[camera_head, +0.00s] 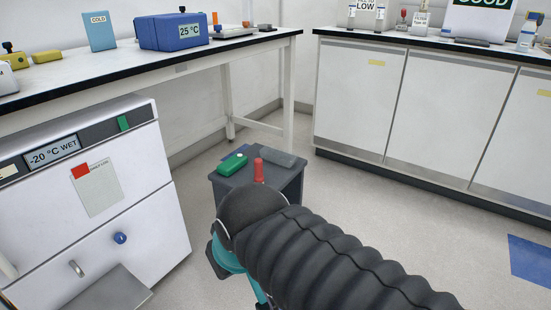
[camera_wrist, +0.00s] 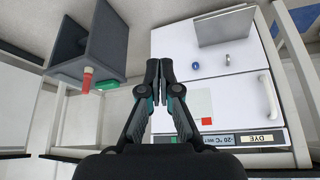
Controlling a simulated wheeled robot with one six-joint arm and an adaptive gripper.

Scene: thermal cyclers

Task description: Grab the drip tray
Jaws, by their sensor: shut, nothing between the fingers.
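A flat grey metal tray (camera_head: 108,291), which looks like the drip tray, sticks out at the foot of the white freezer in the head view, cut off by the lower edge. In the wrist view the grey tray (camera_wrist: 226,27) shows at the top, right of my fingertips and apart from them. My gripper (camera_wrist: 159,66) is shut and empty, in front of the freezer's left side as the wrist view shows it. In the head view my arm hides the fingertips.
The white freezer (camera_head: 150,210) has a silver handle and blue knob (camera_head: 120,238). A dark grey stand (camera_head: 290,180) holds a red-capped bottle (camera_head: 258,170) and a green item (camera_head: 232,163). A long bench (camera_head: 250,42) stands behind.

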